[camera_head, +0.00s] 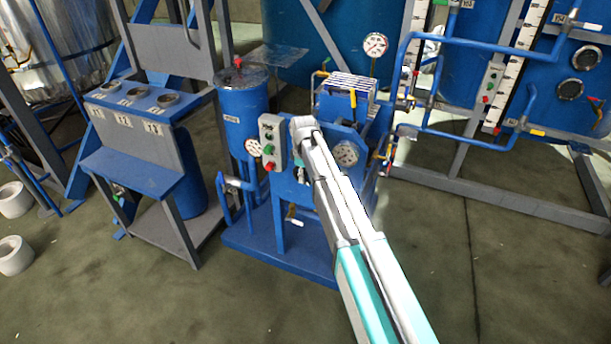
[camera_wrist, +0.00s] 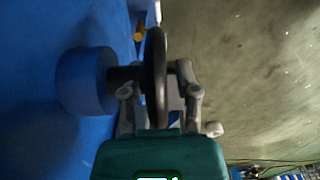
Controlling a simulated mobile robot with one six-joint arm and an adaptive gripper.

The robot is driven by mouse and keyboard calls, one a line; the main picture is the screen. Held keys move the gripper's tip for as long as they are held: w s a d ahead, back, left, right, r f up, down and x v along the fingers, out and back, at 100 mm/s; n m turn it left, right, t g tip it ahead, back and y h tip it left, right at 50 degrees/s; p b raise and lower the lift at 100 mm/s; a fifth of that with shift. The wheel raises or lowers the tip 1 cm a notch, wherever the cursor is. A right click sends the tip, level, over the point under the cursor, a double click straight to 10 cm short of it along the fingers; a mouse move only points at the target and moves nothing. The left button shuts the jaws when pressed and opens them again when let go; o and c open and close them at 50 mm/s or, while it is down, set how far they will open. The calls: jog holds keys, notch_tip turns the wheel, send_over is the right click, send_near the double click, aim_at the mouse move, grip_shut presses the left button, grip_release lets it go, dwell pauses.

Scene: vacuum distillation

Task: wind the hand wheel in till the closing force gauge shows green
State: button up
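The hand wheel (camera_wrist: 156,78) shows edge-on in the wrist view as a dark thin disc, on a dark shaft with a blue round hub (camera_wrist: 85,81) to its left. My gripper (camera_wrist: 158,85) has its two grey fingers apart, one on each side of the wheel's rim. I see gaps beside the rim, so the fingers do not look clamped on it. In the head view my arm reaches to the blue machine (camera_head: 290,190) and hides the wheel. White round gauges stand above the machine (camera_head: 375,44) and at its left (camera_head: 253,147); their readings are too small to tell.
A grey box with green and red buttons (camera_head: 271,143) sits close left of my arm's end. A grey round dial-like face (camera_head: 346,153) is just right of it. A blue console (camera_head: 140,120) stands left. The floor (camera_head: 480,290) in front is clear.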

grip_shut()
jog(key=shift+s, duration=0.1)
jog(key=shift+s+d+y, duration=0.1)
jog(key=shift+y, duration=0.5)
jog(key=shift+t+y+b, duration=0.3)
jog(key=shift+t+y, duration=0.2)
jog(key=shift+y, duration=0.2)
jog(key=shift+o, duration=1.6)
grip_release()
jog(key=shift+o, duration=0.2)
